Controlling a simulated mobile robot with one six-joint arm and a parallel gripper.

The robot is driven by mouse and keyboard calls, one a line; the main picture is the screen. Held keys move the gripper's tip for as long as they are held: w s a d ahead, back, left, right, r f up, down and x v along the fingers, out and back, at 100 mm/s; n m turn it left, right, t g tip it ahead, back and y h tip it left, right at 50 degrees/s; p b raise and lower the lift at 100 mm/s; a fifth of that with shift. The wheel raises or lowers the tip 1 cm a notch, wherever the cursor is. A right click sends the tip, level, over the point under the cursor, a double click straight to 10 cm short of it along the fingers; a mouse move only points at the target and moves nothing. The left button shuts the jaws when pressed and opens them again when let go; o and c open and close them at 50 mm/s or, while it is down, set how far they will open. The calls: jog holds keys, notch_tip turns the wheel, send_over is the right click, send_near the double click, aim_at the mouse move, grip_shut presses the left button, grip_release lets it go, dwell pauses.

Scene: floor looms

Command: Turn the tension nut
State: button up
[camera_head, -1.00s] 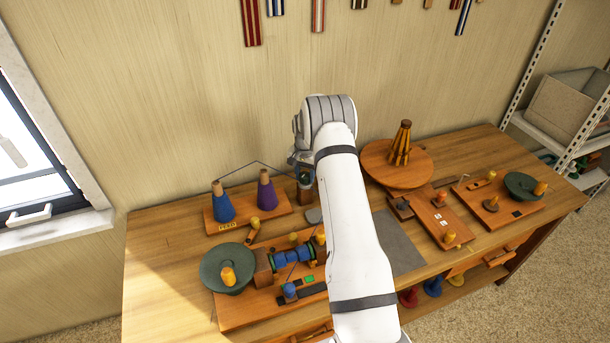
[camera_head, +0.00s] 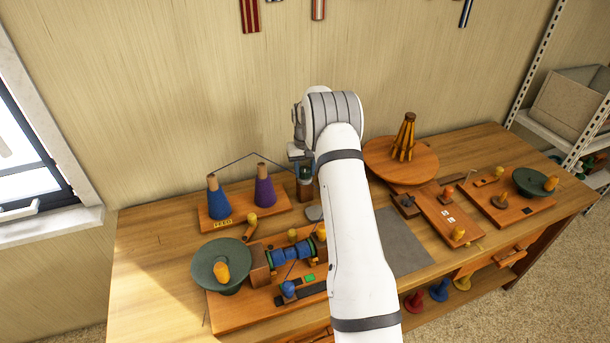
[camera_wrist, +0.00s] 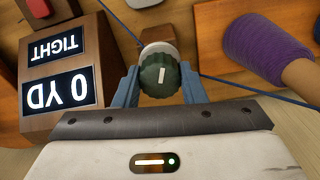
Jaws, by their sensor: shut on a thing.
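The tension nut (camera_wrist: 160,76) is a dark green ribbed knob with a short white mark on its face. It shows in the wrist view at the top middle, in front of a pale round collar. My gripper (camera_wrist: 160,88) is shut on it, with one blue-grey finger on each side. The display box (camera_wrist: 62,76) left of the nut reads "TIGHT" and "0 YD", upside down in the picture.
Blue (camera_head: 220,201) and purple (camera_head: 265,188) yarn cones stand left of my gripper, their thread running near it. The purple cone also shows in the wrist view (camera_wrist: 245,48). A winding board (camera_head: 235,312) lies in front. A round wooden turntable (camera_head: 425,165) stands right.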

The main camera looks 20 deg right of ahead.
aim_at(305, 169)
jog(key=shift+d+n+b, duration=0.1)
jog(key=shift+n+b, duration=0.45)
jog(key=shift+n, duration=0.45)
jog(key=o, duration=1)
notch_tip(305, 169, up, 8)
jog(key=shift+f+b, duration=0.25)
jog(key=shift+b, duration=0.45)
jog(key=shift+r, duration=0.15)
